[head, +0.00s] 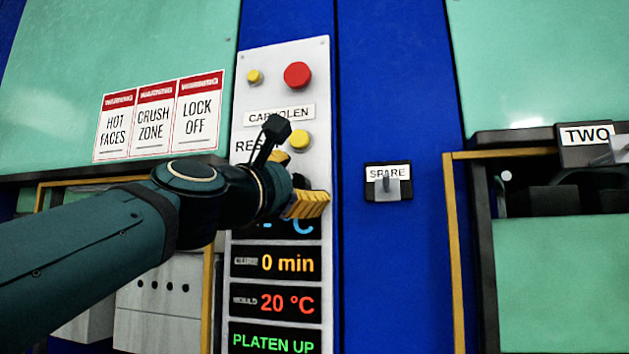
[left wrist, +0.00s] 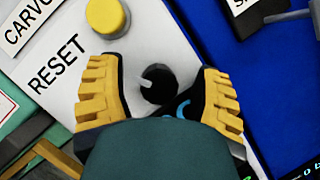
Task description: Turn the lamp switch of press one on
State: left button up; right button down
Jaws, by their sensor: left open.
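Press one's control panel (head: 283,80) is a tall light-grey plate in the head view. In the left wrist view, a black round switch (left wrist: 157,84) with a short pale lever sits on this panel below the yellow RESET button (left wrist: 108,17). No label for the switch is readable, so I cannot confirm it is the lamp switch. My left gripper (head: 296,181) is open in front of the panel and hides most of the switch in the head view. In the left wrist view, the yellow ridged fingers of the gripper (left wrist: 161,95) stand on either side of the switch, apart from it.
A red button (head: 297,75) and a small yellow button (head: 255,77) are higher on the panel. Displays (head: 275,263) glow below. A grey hook or lever labelled SPARE (head: 388,188) is on the blue column to the right. Press TWO (head: 587,135) stands farther right.

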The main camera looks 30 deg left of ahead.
pick_arm(q)
grip_shut()
jog(key=shift+m, duration=0.4)
jog(key=m+g, duration=0.1)
jog(key=m, duration=0.2)
jog(key=m+g+h, duration=0.1)
jog(key=m, duration=0.2)
jog(key=m+g, duration=0.2)
jog(key=m, duration=0.3)
jog(key=shift+f, duration=0.1)
jog(key=shift+m+g, duration=0.3)
jog(key=shift+m, duration=0.1)
dwell(0.4)
grip_release()
jog(key=shift+f, duration=0.1)
